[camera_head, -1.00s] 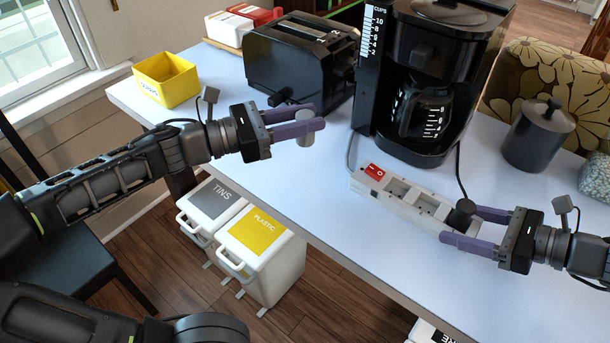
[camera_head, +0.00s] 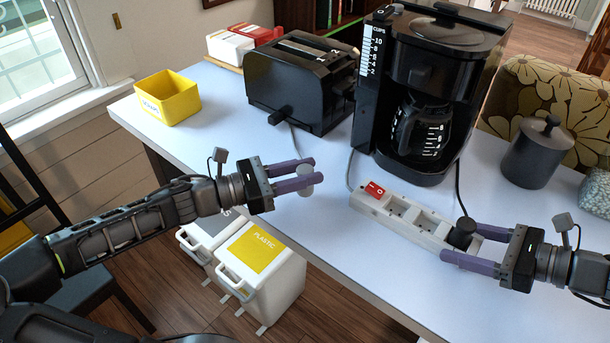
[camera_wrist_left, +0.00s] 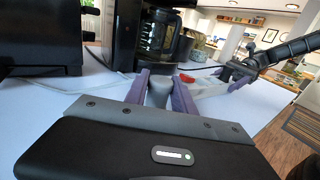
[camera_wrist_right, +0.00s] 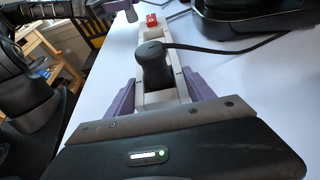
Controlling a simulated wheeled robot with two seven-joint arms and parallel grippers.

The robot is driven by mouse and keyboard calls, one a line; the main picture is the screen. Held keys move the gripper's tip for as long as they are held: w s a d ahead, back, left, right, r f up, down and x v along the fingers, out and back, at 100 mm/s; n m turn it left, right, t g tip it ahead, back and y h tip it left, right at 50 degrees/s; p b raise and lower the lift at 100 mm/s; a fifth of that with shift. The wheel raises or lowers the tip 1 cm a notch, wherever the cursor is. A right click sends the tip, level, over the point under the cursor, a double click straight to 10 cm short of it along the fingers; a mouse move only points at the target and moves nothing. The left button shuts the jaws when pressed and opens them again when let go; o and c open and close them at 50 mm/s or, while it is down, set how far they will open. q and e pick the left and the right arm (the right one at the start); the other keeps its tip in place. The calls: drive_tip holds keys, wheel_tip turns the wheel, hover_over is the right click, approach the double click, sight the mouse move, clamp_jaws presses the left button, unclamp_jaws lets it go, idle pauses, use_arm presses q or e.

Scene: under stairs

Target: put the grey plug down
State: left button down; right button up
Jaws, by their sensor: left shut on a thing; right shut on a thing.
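The grey plug (camera_head: 305,181) is held between the purple fingers of my left gripper (camera_head: 303,178), near the table's front edge in the head view. In the left wrist view the plug (camera_wrist_left: 159,92) sits upright between the fingers. I cannot tell whether its lower end touches the table. My right gripper (camera_head: 462,243) is shut on the end of the white power strip (camera_head: 410,214). A black plug (camera_head: 462,232) stands in the strip between its fingers, also seen in the right wrist view (camera_wrist_right: 152,58).
The black toaster (camera_head: 300,82) and coffee maker (camera_head: 430,90) stand behind. A yellow box (camera_head: 168,97) is at the table's left end, and a dark canister (camera_head: 537,152) at right. Bins (camera_head: 262,272) stand below.

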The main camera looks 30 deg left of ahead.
use_arm(q)
drive_tip(key=shift+f, duration=0.6)
drive_tip(key=c, duration=1.1)
unclamp_jaws()
drive_tip(key=shift+f, duration=0.1)
drive_tip(key=shift+o, duration=0.2)
drive_tip(key=v, duration=1.2)
use_arm(e)
drive_tip(key=o, duration=1.9)
